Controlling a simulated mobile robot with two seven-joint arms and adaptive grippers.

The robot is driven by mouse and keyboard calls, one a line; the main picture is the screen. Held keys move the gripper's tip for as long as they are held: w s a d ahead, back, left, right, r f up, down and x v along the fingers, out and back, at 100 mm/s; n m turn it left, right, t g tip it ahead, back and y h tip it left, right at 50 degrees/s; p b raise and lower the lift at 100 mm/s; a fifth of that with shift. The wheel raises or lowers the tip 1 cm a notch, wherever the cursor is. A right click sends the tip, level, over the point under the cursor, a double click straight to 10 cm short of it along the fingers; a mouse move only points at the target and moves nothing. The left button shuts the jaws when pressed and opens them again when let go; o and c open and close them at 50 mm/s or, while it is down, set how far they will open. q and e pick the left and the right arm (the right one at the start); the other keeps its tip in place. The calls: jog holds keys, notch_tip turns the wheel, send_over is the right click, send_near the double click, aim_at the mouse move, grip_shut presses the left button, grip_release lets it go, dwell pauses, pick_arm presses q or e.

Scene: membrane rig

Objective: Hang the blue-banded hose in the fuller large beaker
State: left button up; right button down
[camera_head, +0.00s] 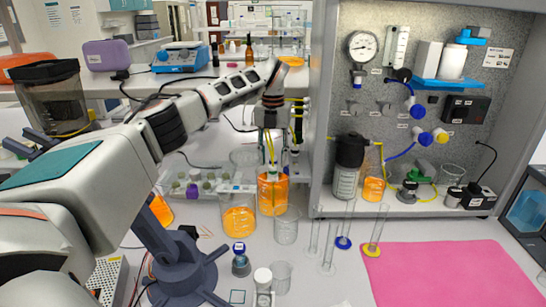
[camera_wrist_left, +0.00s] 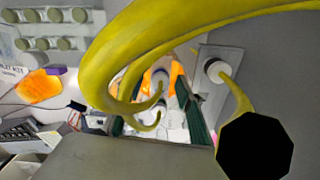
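My left gripper (camera_head: 271,125) points down above the fuller large beaker (camera_head: 272,193), which holds orange liquid. The other large beaker (camera_head: 239,222), less full, stands to its left. Thin yellow hose (camera_head: 269,150) hangs below the gripper into the fuller beaker's top; its lower end is hard to make out. In the left wrist view, yellow hose (camera_wrist_left: 140,50) loops close to the camera and in front of the fingers. The gripper's dark green fingers (camera_wrist_left: 157,120) stand apart, with no hose clearly pinched between them. I make out no blue band on this hose. My right gripper is out of view.
Empty glassware (camera_head: 286,230) stands just right of the beakers. A rack of vials (camera_head: 205,184) is behind left. The grey rig cabinet (camera_head: 318,150) rises at the right. A pink mat (camera_head: 445,275) lies clear at the front right.

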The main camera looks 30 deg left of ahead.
pick_arm(q)
notch_tip(320, 180, up, 12)
dwell(0.6)
dwell(0.5)
